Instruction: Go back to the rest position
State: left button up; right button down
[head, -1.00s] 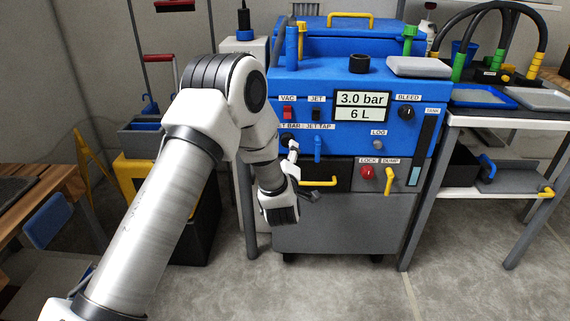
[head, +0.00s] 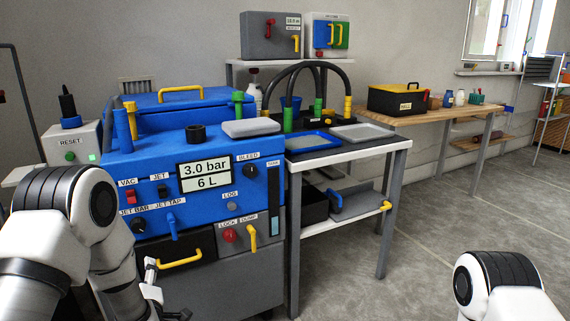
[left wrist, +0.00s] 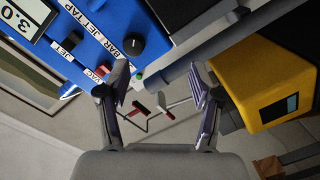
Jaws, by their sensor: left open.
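My left arm comes in at the lower left of the head view. Its gripper (head: 160,288) is in front of the blue machine (head: 150,160), by the black drawer's yellow handle (head: 180,259); whether it touches is not clear there. In the left wrist view my left gripper (left wrist: 160,98) has its two fingers wide apart with nothing between them. The machine's labelled panel (left wrist: 100,50) fills the upper left of that view. Part of my right arm (head: 500,285) shows at the lower right of the head view, but its gripper is out of the picture.
A grey side table (head: 345,152) with trays and black hoses stands right of the machine. A wooden bench (head: 430,112) with a black toolbox (head: 393,99) is behind it. A yellow box (left wrist: 265,80) is right of the left fingers. The floor at the right is open.

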pick_arm(q)
jog(key=s+d+f+m+g+h, duration=0.35)
jog(key=s+f, duration=0.45)
jog(key=f, duration=0.3)
jog(key=s+d+f+m+g+h, duration=0.2)
jog(key=s+d+f+m+g, duration=0.2)
jog(key=s+f, duration=0.65)
jog(key=s+d+f+m+g+h, duration=0.2)
jog(key=s+d+f+m+g, duration=0.15)
jog(key=s, duration=0.45)
jog(key=s+d+f+m+g+h, duration=0.1)
jog(key=s+d+f+m+g, duration=0.2)
jog(key=s, duration=0.5)
notch_tip(320, 180, up, 31)
jog(key=a+m+p, duration=0.1)
jog(key=m+p, duration=0.1)
jog(key=p, duration=2.7)
jog(key=shift+s+f+g+p, duration=0.15)
jog(key=shift+s+g+p, duration=0.05)
jog(key=shift+g+p, duration=0.1)
